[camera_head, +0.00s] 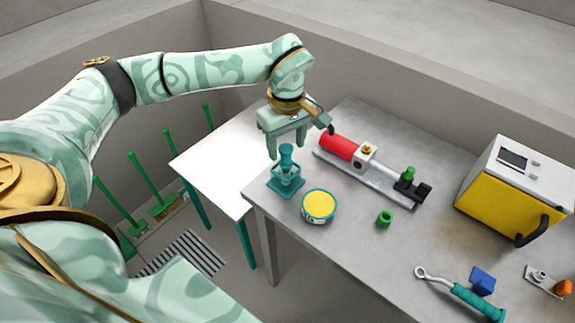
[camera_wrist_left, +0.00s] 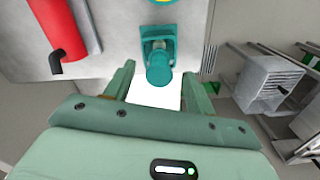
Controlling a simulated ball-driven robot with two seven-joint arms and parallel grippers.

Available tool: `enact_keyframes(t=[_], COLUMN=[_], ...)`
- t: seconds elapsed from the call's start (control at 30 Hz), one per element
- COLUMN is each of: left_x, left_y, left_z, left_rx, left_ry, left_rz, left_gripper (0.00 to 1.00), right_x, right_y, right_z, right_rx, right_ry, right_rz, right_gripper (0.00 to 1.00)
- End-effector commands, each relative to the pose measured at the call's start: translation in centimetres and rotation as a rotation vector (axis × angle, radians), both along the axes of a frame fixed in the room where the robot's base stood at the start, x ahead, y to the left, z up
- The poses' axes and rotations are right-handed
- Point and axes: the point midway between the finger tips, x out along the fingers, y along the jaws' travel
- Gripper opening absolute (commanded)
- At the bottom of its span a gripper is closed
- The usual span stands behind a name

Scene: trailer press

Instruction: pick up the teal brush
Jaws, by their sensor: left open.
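An upright teal piece (camera_head: 285,177) with a flat square base and a knobbed top stands near the left corner of the grey table. It is the teal thing nearest my gripper, but I cannot make out bristles on it. My left gripper (camera_head: 287,150) is open and points down just above and behind its top. In the left wrist view the teal piece (camera_wrist_left: 160,60) lies just ahead, between the lines of the two open fingers (camera_wrist_left: 158,72), with nothing gripped. My right gripper is not in view.
A red cylinder (camera_head: 338,145) on a grey rail stands right of the gripper. A yellow-topped tin (camera_head: 319,204) and a green ring (camera_head: 384,218) stand in front. A teal-handled wrench (camera_head: 478,304) and yellow box (camera_head: 502,206) are further right. A white table (camera_head: 215,170) adjoins at left.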

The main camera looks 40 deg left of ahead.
Motion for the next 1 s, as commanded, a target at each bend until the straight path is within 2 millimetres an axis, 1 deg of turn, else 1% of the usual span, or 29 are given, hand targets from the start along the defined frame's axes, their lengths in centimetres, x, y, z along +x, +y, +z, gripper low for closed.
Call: enact_keyframes(t=[0.07, 0.2, 0.3, 0.4, 0.63, 0.67, 0.7, 0.77, 0.8, 0.83, 1.0], left_x=[0.0, 0.1, 0.1, 0.1, 0.2, 0.2, 0.2, 0.1, 0.1, 0.2, 0.2], left_y=[0.0, 0.2, 0.3, 0.3, 0.3, 0.3, 0.3, 0.3, 0.3, 0.3, 0.3], left_z=[-0.7, -3.3, -4.7, -5.4, -5.3, -5.3, -5.3, -5.3, -5.3, -5.3, -5.3], left_rx=[0.000, -0.002, -0.002, -0.001, 0.001, 0.001, 0.001, 0.001, 0.001, 0.001, 0.001], left_ry=[0.000, 0.004, 0.004, 0.001, -0.001, -0.001, -0.001, -0.001, -0.001, -0.001, -0.001], left_rz=[0.000, 0.000, -0.001, 0.000, 0.000, 0.000, 0.000, 0.000, 0.000, 0.000, 0.000], left_gripper=[0.55, 0.55, 0.55, 0.55, 0.55, 0.47, 0.35, 0.19, 0.08, 0.06, 0.06], right_x=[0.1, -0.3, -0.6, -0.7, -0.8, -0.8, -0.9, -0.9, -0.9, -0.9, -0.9], right_y=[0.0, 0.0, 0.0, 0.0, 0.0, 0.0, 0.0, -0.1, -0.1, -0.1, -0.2], right_z=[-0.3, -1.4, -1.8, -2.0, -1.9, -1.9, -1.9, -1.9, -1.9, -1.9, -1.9], right_rx=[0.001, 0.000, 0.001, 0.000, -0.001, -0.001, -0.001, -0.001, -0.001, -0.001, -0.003], right_ry=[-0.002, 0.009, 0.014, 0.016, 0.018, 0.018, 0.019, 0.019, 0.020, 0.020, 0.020], right_rz=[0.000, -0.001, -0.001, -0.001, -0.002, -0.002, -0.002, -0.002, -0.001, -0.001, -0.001], right_gripper=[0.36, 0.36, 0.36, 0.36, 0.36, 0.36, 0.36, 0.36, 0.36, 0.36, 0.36])
